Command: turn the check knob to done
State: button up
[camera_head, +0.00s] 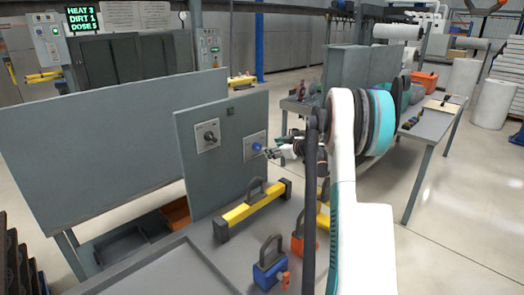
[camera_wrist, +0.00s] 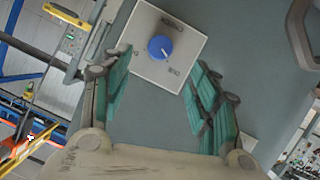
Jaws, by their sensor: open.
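The blue knob (camera_head: 256,147) sits on a light square plate (camera_head: 247,140) on the grey upright panel (camera_head: 225,177). In the wrist view the blue knob (camera_wrist: 160,47) shows a pale pointer line toward its lower right. Small dark labels are on the plate (camera_wrist: 140,67) above and below right of the knob, too small to read. A second, dark knob (camera_head: 210,136) is on another plate to the left. My gripper (camera_head: 276,153) is just right of the blue knob. In the wrist view its fingers (camera_wrist: 160,85) are open and empty, apart from the knob, which lies ahead between them.
A yellow bar with a dark handle (camera_head: 252,207) stands on the bench before the panel. A blue block (camera_head: 269,265) and an orange block (camera_head: 299,240) with handles stand nearer. A sign (camera_head: 81,18) reads HEAT 3, DIRT 1, DOSE 5. A table (camera_head: 430,122) stands right.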

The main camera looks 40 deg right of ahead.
aim_at(259, 147)
jog(key=b+x, duration=0.2)
jog(key=x, duration=0.8)
jog(key=c, duration=1.1)
